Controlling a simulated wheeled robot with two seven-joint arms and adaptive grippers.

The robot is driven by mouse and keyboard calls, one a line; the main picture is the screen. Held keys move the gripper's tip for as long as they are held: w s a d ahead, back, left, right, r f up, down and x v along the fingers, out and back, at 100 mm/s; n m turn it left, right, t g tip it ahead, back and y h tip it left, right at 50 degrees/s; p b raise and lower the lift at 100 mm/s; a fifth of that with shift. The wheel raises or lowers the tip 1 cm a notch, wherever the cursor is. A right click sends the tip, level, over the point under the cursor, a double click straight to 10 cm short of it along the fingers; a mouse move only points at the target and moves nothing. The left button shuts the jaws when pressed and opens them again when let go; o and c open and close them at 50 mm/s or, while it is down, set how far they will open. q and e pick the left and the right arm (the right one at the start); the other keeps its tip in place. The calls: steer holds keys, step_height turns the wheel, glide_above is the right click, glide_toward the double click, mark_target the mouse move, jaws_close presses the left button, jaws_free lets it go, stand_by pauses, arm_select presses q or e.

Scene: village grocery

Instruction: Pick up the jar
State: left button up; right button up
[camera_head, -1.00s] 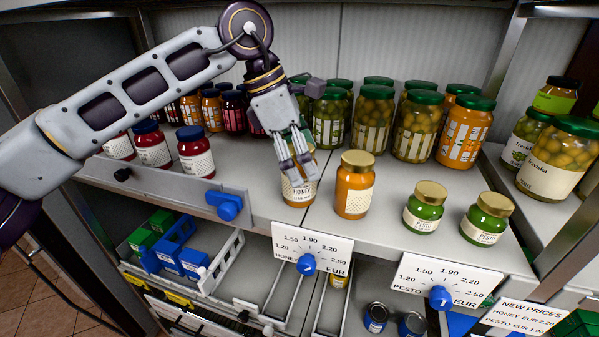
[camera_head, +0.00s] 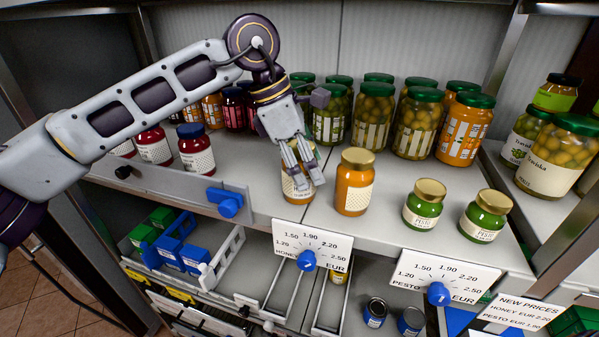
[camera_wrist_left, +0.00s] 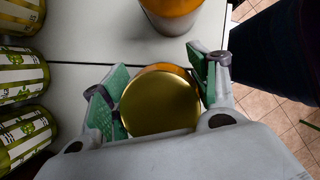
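A honey jar (camera_head: 297,199) with a gold lid stands upright on the shelf, partly hidden behind my left gripper (camera_head: 306,177). In the left wrist view, the jar's gold lid (camera_wrist_left: 160,104) lies between the two green-padded fingers of my left gripper (camera_wrist_left: 157,86). The fingers are spread around the jar, the left pad very near or touching the lid; contact cannot be told. A second honey jar (camera_head: 355,183), orange with a gold lid, stands just to the right. It also shows at the top of the wrist view (camera_wrist_left: 178,17). My right gripper is not in view.
Two green pesto jars (camera_head: 425,206) stand farther right. Pickle jars (camera_head: 373,118) line the back, and red jars (camera_head: 196,152) stand left. The price dials (camera_head: 312,246) edge the shelf front. Shelf surface is bare between the honey and pesto jars.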

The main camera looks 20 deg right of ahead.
arm_select(q)
steer(key=c, duration=0.9)
steer(key=shift+o, duration=0.2)
steer(key=shift+r, duration=0.2)
steer(key=shift+r+b, duration=0.65)
steer(key=shift+r, duration=0.9)
steer(key=s+a+b, duration=0.5)
steer(key=s+a, duration=0.5)
steer(key=s, duration=0.5)
steer(key=shift+w+f, duration=0.25)
steer(key=shift+w, duration=0.05)
steer(key=shift+w+f+p, duration=0.2)
steer(key=shift+f+p, duration=0.05)
steer(key=shift+p, duration=0.35)
